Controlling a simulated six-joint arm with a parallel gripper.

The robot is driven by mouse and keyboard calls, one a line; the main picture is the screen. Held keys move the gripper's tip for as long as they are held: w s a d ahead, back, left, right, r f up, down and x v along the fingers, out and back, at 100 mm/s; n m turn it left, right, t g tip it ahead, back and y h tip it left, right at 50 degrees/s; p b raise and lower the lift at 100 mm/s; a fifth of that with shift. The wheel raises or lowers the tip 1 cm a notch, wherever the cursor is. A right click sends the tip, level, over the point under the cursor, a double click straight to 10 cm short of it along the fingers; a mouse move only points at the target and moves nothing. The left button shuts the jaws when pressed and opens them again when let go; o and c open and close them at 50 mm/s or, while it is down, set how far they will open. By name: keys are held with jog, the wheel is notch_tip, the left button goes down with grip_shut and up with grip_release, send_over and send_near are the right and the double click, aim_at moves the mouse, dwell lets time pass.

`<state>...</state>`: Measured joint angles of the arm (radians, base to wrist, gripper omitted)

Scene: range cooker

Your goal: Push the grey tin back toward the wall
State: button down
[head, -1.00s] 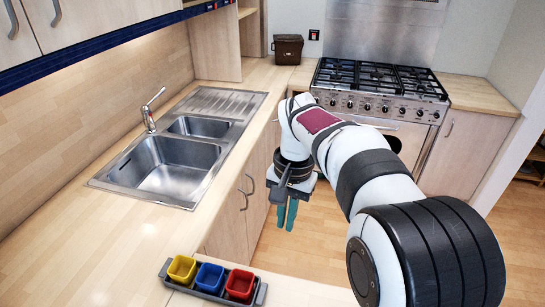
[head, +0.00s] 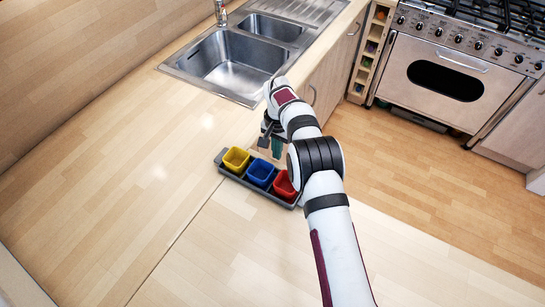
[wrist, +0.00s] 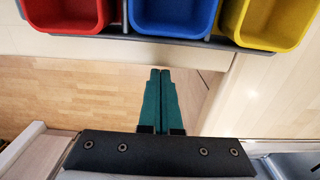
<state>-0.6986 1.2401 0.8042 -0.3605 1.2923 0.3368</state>
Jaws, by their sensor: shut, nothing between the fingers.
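The grey tin (head: 246,182) shows as a long grey tray-like holder on the wooden counter. It holds a yellow cup (head: 236,159), a blue cup (head: 261,173) and a red cup (head: 284,186) in a row. My gripper (head: 277,152) is shut and empty, with its teal fingers pointing down just beyond the holder's sink-facing side. In the wrist view the shut fingertips (wrist: 160,71) sit a little apart in the picture from the holder's edge (wrist: 205,44). My arm hides part of the holder's red-cup end.
A steel sink (head: 235,62) lies beyond the holder. The counter (head: 110,180) to the left is clear up to the wall. A range cooker (head: 445,75) stands at the far right, across bare floor (head: 420,170).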

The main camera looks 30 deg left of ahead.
aim_at(260, 175)
jog(key=shift+s, duration=1.4)
jog(key=s, duration=0.6)
jog(key=shift+s, duration=0.2)
